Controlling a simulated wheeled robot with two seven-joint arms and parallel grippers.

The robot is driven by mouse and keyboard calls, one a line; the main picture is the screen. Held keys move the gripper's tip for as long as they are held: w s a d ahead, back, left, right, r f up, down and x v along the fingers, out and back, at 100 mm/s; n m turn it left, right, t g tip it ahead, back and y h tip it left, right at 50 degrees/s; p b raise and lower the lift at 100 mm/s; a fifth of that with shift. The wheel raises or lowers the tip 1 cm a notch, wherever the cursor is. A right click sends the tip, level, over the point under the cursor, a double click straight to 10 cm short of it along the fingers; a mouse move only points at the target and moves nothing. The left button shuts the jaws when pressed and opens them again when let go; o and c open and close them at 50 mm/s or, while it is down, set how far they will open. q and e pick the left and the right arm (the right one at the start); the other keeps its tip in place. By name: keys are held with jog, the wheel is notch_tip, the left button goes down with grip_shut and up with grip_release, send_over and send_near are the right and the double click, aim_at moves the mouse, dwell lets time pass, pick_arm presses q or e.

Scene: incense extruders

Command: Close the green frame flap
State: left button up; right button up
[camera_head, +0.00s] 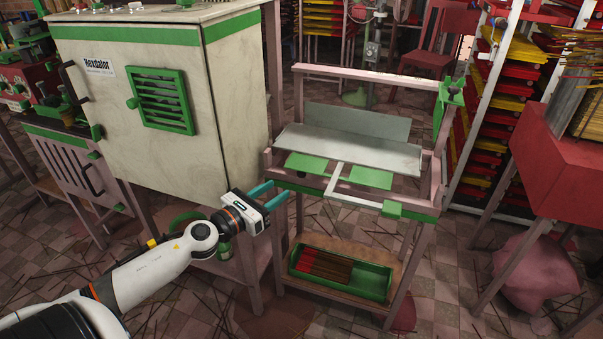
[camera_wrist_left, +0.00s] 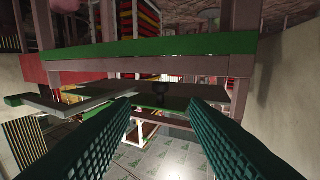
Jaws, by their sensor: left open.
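A pinkish wooden frame stand (camera_head: 300,115) with green parts stands right of the cream cabinet in the head view. Two green panels, a left one (camera_head: 305,163) and a right one (camera_head: 370,176), lie under its pale tilted board (camera_head: 350,148). Another green piece (camera_head: 447,100) sits at its right upper post. I cannot tell for certain which green part is the flap. My left gripper (camera_head: 279,191) is open and empty at the stand's front left, its teal fingers pointing toward it. The left wrist view shows both fingers (camera_wrist_left: 162,102) apart, with a green bar (camera_wrist_left: 165,47) beyond them.
The cream cabinet (camera_head: 150,70) stands close behind my left arm. A green tray (camera_head: 340,276) of incense sticks rests on the stand's lower shelf. A rack of red and yellow trays (camera_head: 490,130) and a red table (camera_head: 545,160) are at right. Sticks litter the tiled floor.

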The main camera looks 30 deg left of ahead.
aim_at(301, 173)
pick_arm(q)
jog(key=w, duration=0.3)
jog(key=w+d, duration=0.1)
jog(key=w, duration=0.6)
jog(key=shift+w+d+p, duration=0.15)
jog(key=shift+d+p, duration=0.15)
jog(key=shift+p, duration=0.05)
pick_arm(e)
jog(key=shift+s+d+f+g+h, duration=0.2)
jog(key=shift+s+d+f+g, duration=0.05)
jog(key=shift+s+f+g, duration=0.3)
jog(key=shift+s+d+f+g+h, duration=0.2)
jog(key=shift+s+f+g, duration=0.25)
jog(key=shift+f, duration=0.2)
pick_arm(q)
grip_shut()
